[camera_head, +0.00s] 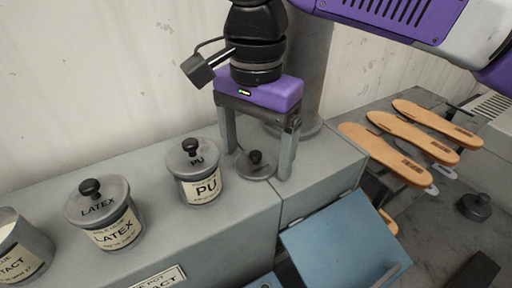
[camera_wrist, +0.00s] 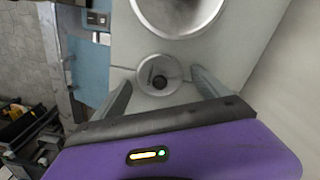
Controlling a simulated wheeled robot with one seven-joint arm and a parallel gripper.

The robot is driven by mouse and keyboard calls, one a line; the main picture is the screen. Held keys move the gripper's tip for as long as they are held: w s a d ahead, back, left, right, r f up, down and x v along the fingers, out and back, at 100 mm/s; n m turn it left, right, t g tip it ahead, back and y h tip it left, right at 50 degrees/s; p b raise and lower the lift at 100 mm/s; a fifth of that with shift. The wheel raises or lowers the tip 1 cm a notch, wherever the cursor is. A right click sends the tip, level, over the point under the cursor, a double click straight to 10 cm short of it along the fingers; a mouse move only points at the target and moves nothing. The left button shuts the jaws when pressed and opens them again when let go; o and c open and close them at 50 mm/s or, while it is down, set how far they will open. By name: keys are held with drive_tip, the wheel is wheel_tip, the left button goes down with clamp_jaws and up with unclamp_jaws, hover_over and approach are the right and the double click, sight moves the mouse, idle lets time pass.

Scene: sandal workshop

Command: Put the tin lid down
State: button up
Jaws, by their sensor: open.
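A round grey tin lid (camera_head: 256,165) with a black knob lies flat on the grey bench top, right of the PU tin. It also shows in the wrist view (camera_wrist: 160,75). My gripper (camera_head: 257,160) points down over it with its fingers spread apart, one on each side of the lid. In the wrist view the gripper (camera_wrist: 161,78) shows gaps between the fingers and the knob. At the left edge stands an open tin marked CONTACT (camera_head: 22,258) with no lid on it.
The lidded PU tin (camera_head: 205,188) and LATEX tin (camera_head: 115,232) stand left of my gripper. A thick grey post (camera_head: 311,75) rises behind it. A blue panel (camera_head: 345,245) juts out in front. Several tan soles (camera_head: 412,132) and a dark lidlike disc (camera_head: 474,206) lie at right.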

sight(256, 153)
wheel_tip(256, 153, up, 12)
drive_tip(key=b, duration=0.2)
drive_tip(key=shift+r, duration=0.15)
idle(0.4)
